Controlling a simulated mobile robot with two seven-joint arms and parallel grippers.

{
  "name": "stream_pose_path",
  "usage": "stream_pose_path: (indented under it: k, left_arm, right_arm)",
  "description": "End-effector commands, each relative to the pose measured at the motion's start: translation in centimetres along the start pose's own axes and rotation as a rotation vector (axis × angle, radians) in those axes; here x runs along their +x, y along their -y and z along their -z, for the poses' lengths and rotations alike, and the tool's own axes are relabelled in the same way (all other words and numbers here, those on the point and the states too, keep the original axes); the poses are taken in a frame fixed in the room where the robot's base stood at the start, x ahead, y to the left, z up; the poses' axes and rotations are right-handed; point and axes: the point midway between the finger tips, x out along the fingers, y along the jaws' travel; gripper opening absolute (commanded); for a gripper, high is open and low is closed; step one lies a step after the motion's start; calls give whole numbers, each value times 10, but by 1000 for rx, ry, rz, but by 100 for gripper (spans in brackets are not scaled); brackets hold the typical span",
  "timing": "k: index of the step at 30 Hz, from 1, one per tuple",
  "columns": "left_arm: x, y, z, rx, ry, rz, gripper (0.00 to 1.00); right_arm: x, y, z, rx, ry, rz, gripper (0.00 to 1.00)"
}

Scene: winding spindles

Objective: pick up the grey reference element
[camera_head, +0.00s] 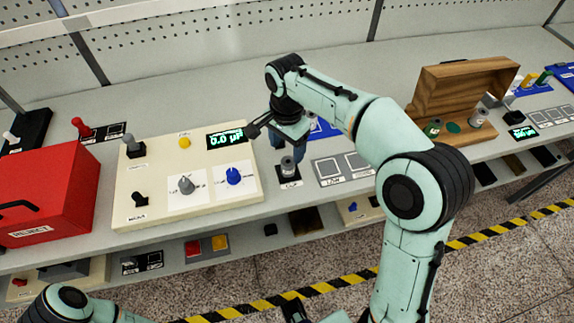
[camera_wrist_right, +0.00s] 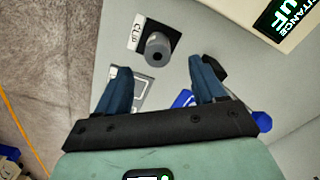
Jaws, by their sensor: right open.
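A small grey cylinder (camera_head: 287,167) stands upright on a black square pad in front of my right gripper (camera_head: 288,150). In the right wrist view the grey cylinder (camera_wrist_right: 157,48) sits on its pad beside a label that seems to read CLIP, just beyond the fingertips. My right gripper's two blue fingers (camera_wrist_right: 160,75) are apart, with nothing between them. Another grey cylinder (camera_head: 478,117) stands by the open wooden case (camera_head: 440,128) at the right. The pictures do not tell which one is the reference element.
A cream panel (camera_head: 150,215) with knobs and a lit display (camera_head: 227,138) lies left of my right gripper. A red REJECT box (camera_head: 45,190) is at the far left. Outlined grey plates (camera_head: 328,172) lie right of the cylinder. A blue thing (camera_wrist_right: 183,98) shows near the right finger.

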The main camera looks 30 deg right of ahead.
Motion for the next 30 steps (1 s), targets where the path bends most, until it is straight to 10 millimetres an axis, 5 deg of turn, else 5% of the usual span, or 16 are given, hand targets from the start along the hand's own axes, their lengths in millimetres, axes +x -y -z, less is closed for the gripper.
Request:
stream_pose_path:
  k: [18,28,30]
  left_arm:
    - [13,5,-1,-1,4,1,0]
    - [13,5,-1,-1,4,2,0]
    - [13,5,-1,-1,4,2,0]
  right_arm:
    - [74,-7,-3,1,0,-4,69]
    - [80,-6,-3,0,0,1,69]
    - [80,-6,-3,0,0,1,47]
